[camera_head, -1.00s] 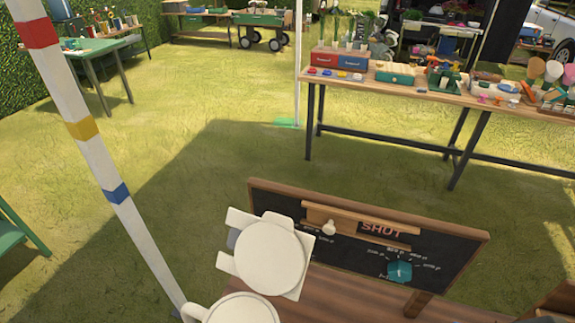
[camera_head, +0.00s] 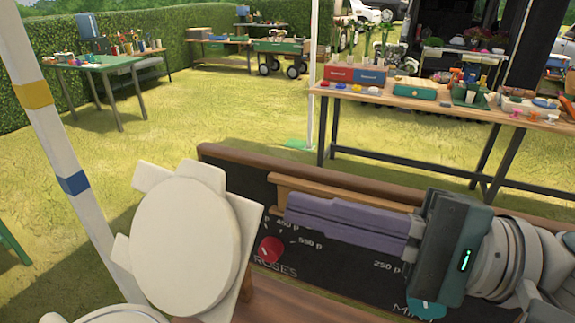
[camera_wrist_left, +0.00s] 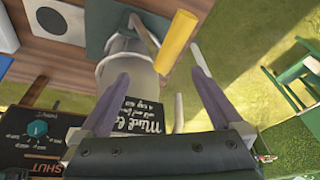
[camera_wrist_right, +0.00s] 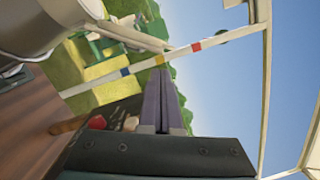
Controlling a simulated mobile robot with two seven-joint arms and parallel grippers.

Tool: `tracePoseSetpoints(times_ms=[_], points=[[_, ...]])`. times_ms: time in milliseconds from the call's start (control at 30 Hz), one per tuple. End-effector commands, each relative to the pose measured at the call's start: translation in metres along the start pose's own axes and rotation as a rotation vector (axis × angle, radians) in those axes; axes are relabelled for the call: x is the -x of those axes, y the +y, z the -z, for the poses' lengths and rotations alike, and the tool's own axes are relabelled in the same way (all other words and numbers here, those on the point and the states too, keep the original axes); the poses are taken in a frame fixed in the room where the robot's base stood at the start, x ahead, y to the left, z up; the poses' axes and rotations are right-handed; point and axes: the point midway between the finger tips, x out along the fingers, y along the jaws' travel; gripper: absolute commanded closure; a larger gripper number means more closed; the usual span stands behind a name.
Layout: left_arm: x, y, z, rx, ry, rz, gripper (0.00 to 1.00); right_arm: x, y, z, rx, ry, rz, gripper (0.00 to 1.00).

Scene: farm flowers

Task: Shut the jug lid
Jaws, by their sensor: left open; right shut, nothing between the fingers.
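In the left wrist view a pale grey rounded vessel (camera_wrist_left: 125,72) stands beyond my fingers; it may be the jug, but I cannot make out its lid. A yellow rod-like part (camera_wrist_left: 178,40) slants beside it, and a black lettered card (camera_wrist_left: 143,117) shows in front of it. My left gripper (camera_wrist_left: 157,82) is open, its purple fingers spread on either side of this view of the vessel and empty. My right gripper (camera_head: 290,206) is shut and empty, lying across the front of the dark board; its closed fingers also show in the right wrist view (camera_wrist_right: 160,76). No jug shows in the head view.
The black board (camera_head: 335,272) has a wooden frame, a red dial (camera_head: 270,250) and a teal dial (camera_head: 425,306). A striped pole (camera_head: 60,150) stands at left. A long stall table (camera_head: 420,117) with goods stands behind, with open grass between.

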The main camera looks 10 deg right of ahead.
Motion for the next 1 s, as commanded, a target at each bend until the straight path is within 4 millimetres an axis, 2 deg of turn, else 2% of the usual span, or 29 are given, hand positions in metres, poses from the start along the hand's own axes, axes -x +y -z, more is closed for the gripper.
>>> tracePoseSetpoints(times_ms=[100,333,500,867,1000], points=[[0.01,-0.001,0.003,-0.001,0.0,0.001,0.0,-0.024,-0.004,-0.002,0.0,-0.002,0.003,1.0],[0.015,-0.001,0.005,0.0,0.0,0.001,0.0,-0.054,-0.001,-0.001,0.001,-0.001,0.0,1.0],[0.016,-0.001,0.005,0.0,0.0,0.0,0.0,-0.06,0.0,-0.001,0.003,-0.001,-0.003,1.0],[0.016,0.002,0.005,0.008,0.0,-0.007,0.0,-0.061,0.001,-0.001,0.006,-0.001,-0.003,1.0],[0.016,0.002,0.005,0.008,0.0,-0.007,0.0,-0.07,0.002,-0.006,0.025,-0.002,-0.009,1.0]])
